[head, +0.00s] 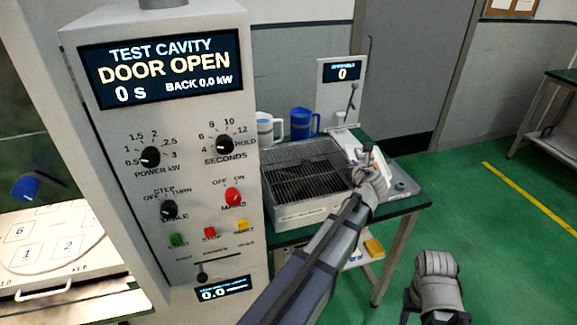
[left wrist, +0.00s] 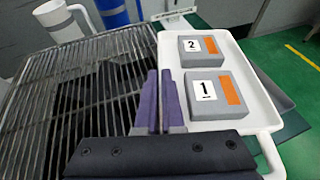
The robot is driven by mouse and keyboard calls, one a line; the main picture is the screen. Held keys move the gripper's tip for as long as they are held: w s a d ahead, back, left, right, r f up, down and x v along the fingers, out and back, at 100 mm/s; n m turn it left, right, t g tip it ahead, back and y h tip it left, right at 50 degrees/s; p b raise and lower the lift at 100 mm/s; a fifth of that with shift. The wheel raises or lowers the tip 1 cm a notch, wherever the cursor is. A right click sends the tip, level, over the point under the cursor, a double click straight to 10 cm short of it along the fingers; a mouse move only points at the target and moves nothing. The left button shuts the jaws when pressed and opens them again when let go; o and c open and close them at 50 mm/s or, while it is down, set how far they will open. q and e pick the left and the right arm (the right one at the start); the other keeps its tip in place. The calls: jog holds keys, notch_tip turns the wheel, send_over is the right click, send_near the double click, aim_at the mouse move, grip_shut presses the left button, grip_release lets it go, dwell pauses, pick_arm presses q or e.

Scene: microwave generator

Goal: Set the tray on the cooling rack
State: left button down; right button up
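The white tray (head: 371,150) stands at the right side of the cooling rack (head: 300,165), a wire grid on a light box. In the left wrist view the tray (left wrist: 255,112) carries two grey blocks with orange patches, marked 1 (left wrist: 207,98) and 2 (left wrist: 203,50). My left gripper (left wrist: 160,75) has its fingers close together at the tray's rack-side rim, one finger on each side of it. It also shows in the head view (head: 369,158). The tray's underside is hidden.
The microwave control panel (head: 165,120) reads DOOR OPEN and stands left of the rack. A small display post (head: 342,75) stands at the back. Open floor lies to the right.

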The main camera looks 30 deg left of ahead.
aim_at(292, 170)
pick_arm(q)
jog(key=s+a+r+n+g+y+p, duration=0.15)
jog(key=s+a+r+p, duration=0.25)
jog(key=a, duration=0.5)
jog(key=s+a+r+n+g+y+p, duration=0.15)
jog(key=s+a+r+p, duration=0.25)
jog(key=a, duration=0.5)
jog(key=shift+n+t, duration=0.3)
jog(key=shift+t, duration=0.1)
notch_tip(292, 170, down, 10)
jog(key=b, duration=1)
jog(key=shift+s, duration=0.15)
jog(key=shift+d, duration=0.1)
jog(key=shift+r, duration=0.1)
jog(key=c, duration=1.5)
grip_release()
jog(key=o, duration=0.5)
jog(key=shift+c, duration=0.2)
